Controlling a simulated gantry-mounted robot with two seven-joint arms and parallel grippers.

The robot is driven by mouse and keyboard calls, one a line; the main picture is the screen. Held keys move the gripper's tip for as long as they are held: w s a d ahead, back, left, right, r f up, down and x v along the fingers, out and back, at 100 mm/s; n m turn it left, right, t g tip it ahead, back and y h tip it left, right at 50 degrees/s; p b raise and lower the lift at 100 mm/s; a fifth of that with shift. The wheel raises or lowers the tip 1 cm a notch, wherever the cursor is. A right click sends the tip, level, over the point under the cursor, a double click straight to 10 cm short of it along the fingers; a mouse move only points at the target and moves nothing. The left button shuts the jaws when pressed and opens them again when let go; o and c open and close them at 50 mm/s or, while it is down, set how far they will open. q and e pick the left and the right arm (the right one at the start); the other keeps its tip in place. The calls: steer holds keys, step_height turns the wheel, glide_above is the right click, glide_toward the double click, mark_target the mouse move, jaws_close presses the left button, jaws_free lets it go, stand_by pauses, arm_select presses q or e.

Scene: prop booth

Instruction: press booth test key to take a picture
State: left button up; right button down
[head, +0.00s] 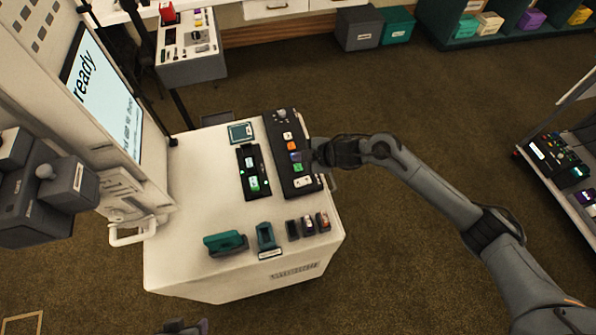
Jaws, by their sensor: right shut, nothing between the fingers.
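A long black key panel (277,125) lies on the white cart top, with white, orange and green keys and a small purplish screen. Its green key (298,168) sits below the screen. A smaller black panel (244,165) with two lit green-white keys lies to its left. The labels are too small to read, so I cannot tell which is the test key. My right gripper (319,152) is shut and empty at the long panel's right edge, beside the screen. Whether it touches a key is hidden. My left gripper does not show clearly.
The booth screen (105,95) reads "ready" at the left. Teal holders (225,243) and several small dark blocks (308,225) stand along the cart's front. A second console (190,68) stands behind, and a shelf cart (562,150) at the right. Open carpet lies between.

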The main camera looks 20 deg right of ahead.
mark_target(300, 169)
steer(key=shift+f+b, duration=0.4)
steer(key=shift+f, duration=0.65)
stand_by(0.9)
steer(key=shift+f, duration=0.15)
stand_by(0.3)
steer(key=shift+f, duration=0.3)
steer(key=shift+f, duration=0.1)
stand_by(0.5)
